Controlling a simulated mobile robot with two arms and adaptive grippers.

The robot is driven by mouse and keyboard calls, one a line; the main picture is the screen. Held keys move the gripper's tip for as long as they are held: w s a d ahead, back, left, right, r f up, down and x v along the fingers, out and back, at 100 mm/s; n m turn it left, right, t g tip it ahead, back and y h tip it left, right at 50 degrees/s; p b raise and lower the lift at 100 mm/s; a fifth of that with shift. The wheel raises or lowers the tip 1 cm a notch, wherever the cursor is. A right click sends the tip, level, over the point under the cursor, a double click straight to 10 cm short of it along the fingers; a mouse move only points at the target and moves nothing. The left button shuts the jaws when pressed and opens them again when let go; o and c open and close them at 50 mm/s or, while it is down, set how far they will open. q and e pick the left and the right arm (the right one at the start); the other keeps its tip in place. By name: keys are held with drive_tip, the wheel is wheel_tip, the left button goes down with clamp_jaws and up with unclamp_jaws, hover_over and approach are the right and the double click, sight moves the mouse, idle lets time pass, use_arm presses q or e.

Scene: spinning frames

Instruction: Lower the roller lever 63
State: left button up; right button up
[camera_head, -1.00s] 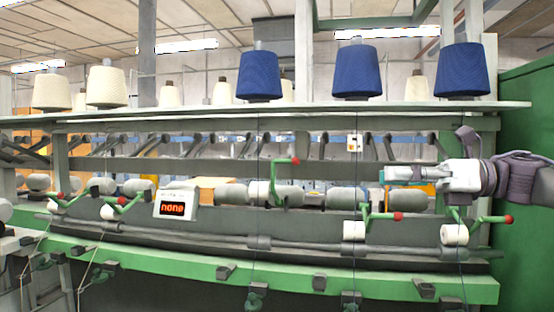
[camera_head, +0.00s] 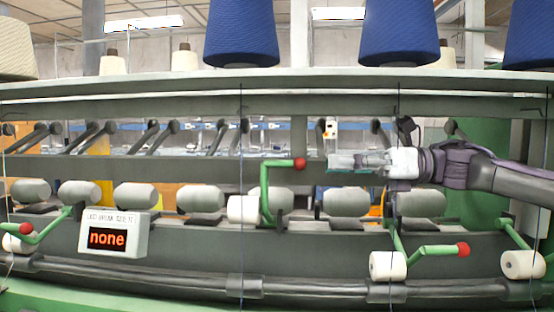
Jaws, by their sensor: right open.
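One green roller lever (camera_head: 265,190) stands raised, with its arm pointing right to a red ball knob (camera_head: 299,164). No number can be read on it. A white bobbin (camera_head: 243,209) sits beside its lower part. My right gripper (camera_head: 332,163) comes in from the right at about knob height, open and empty. Its fingertips are just right of the knob in the picture, apart from it. My left gripper is not in view.
Other levers sit lower, one with a red knob (camera_head: 462,249) at right and one with a red knob (camera_head: 25,228) at left. A display box (camera_head: 115,234) reads "none". Blue yarn cones (camera_head: 241,35) stand on the shelf (camera_head: 180,90) above. Thin threads hang down in front.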

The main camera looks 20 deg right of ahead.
drive_tip(key=p, duration=0.2)
approach(268, 164)
drive_tip(key=w+x, duration=0.1)
drive_tip(key=x, duration=0.2)
drive_tip(key=p+x, duration=0.1)
drive_tip(key=x, duration=0.2)
drive_tip(key=shift+w+a, duration=0.1)
drive_tip(key=shift+a, duration=0.3)
drive_tip(key=shift+w+a, duration=0.1)
drive_tip(key=shift+a, duration=0.35)
drive_tip(key=shift+w, duration=0.1)
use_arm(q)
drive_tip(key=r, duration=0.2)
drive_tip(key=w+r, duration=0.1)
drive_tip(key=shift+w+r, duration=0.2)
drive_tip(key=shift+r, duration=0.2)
use_arm(e)
clamp_jaws()
